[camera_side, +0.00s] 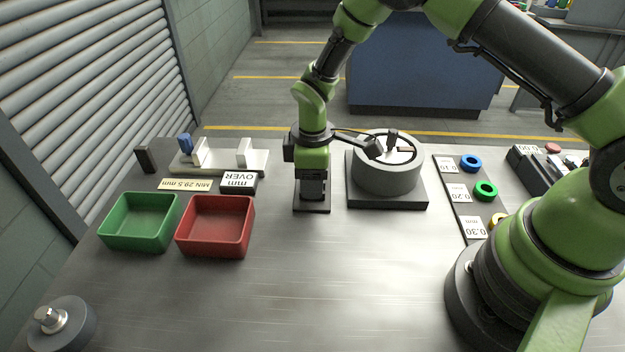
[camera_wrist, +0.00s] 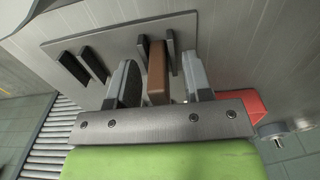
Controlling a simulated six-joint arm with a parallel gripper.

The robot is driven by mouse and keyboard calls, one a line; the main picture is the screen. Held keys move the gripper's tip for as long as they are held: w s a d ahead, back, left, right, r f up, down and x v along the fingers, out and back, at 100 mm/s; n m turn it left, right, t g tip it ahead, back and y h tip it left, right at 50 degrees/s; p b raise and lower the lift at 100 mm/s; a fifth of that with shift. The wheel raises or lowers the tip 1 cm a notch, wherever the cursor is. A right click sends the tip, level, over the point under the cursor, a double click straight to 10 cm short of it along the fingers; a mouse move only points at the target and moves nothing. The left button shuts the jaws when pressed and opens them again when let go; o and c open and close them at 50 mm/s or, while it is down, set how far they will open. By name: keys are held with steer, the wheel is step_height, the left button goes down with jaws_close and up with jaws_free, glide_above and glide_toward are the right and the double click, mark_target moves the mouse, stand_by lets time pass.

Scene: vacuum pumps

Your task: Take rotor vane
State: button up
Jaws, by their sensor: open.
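A brown rotor vane (camera_wrist: 157,82) stands upright between the two fingers of my gripper (camera_wrist: 159,72) in the wrist view. The fingers are open, one on each side of it; I cannot tell whether either touches it. Dark upright posts (camera_wrist: 94,65) stand in pairs on a grey plate (camera_wrist: 120,38) around it. In the side view my gripper (camera_side: 312,198) points down low over a small dark base plate (camera_side: 311,209), hiding the vane.
A round grey pump housing (camera_side: 386,177) stands just right of my gripper. A green bin (camera_side: 137,222) and a red bin (camera_side: 213,225) are at left, with a white gauge stand (camera_side: 220,160) behind. Colored rings (camera_side: 484,190) lie at right.

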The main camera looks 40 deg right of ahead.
jaws_close()
steer(key=shift+r, duration=0.1)
